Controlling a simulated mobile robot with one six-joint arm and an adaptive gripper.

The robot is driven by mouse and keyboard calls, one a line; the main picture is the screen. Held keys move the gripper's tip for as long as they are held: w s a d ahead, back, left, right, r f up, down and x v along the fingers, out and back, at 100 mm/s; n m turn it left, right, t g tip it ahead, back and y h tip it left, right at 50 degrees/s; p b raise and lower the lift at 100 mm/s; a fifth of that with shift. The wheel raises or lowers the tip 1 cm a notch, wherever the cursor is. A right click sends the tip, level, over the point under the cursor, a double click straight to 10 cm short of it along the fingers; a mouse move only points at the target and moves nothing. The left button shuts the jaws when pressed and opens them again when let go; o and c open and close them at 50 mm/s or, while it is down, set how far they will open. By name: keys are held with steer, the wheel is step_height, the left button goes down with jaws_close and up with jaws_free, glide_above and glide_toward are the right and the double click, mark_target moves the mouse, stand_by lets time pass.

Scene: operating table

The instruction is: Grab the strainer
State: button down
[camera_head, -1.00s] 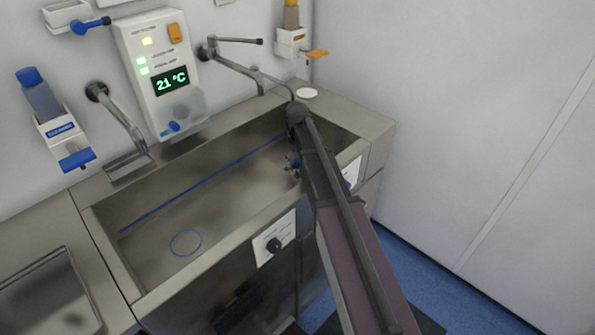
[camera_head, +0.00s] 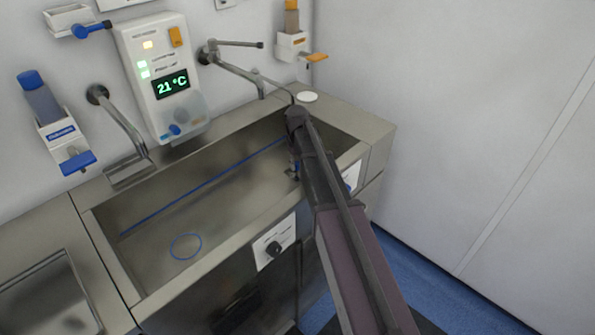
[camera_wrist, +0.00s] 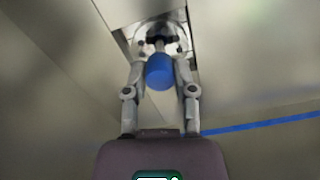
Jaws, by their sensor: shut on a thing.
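The strainer shows in the wrist view as a round metal piece (camera_wrist: 163,32) with a blue knob (camera_wrist: 159,71). It is at a square-edged recess in the sink's metal surface. My gripper (camera_wrist: 160,66) has one finger on each side of the blue knob and is shut on it. I cannot tell whether the strainer is seated or raised. In the head view my gripper (camera_head: 294,170) is down inside the right end of the sink, mostly hidden by my arm, and the strainer cannot be made out there.
The steel sink (camera_head: 225,275) has walls and a rim around my gripper. Two taps (camera_head: 125,125) (camera_head: 235,67) reach over its back edge. A control box (camera_head: 165,75) and dispensers (camera_head: 55,125) (camera_head: 292,42) are on the wall. The sink's left part is clear except for a blue ring mark (camera_head: 186,246).

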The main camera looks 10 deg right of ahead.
mark_target(297, 162)
steer(key=shift+r, duration=0.15)
step_height(297, 162, up, 10)
steer(key=p, duration=1)
stand_by(0.8)
